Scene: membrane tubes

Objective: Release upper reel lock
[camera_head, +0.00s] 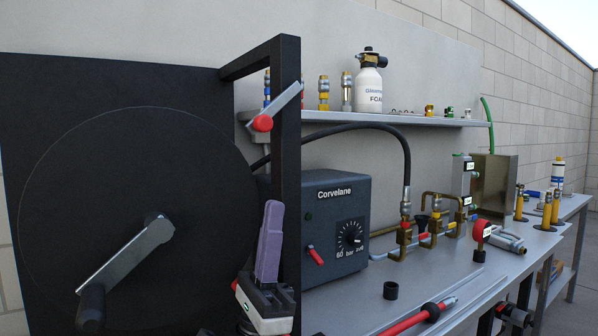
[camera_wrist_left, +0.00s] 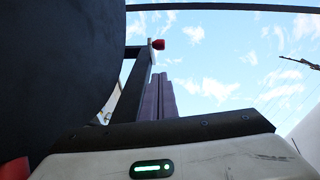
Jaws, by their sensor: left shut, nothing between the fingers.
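The same fingers show in the left wrist view (camera_wrist_left: 162,82). My right gripper is not in view.
The black reel disc (camera_head: 95,200) with a silver crank (camera_head: 135,255) fills the left. The black frame post (camera_head: 287,160) stands beside it. A Corvelane box (camera_head: 335,210) and brass fittings stand on the bench at right. A shelf (camera_head: 400,120) with a foam bottle (camera_head: 369,88) is behind.

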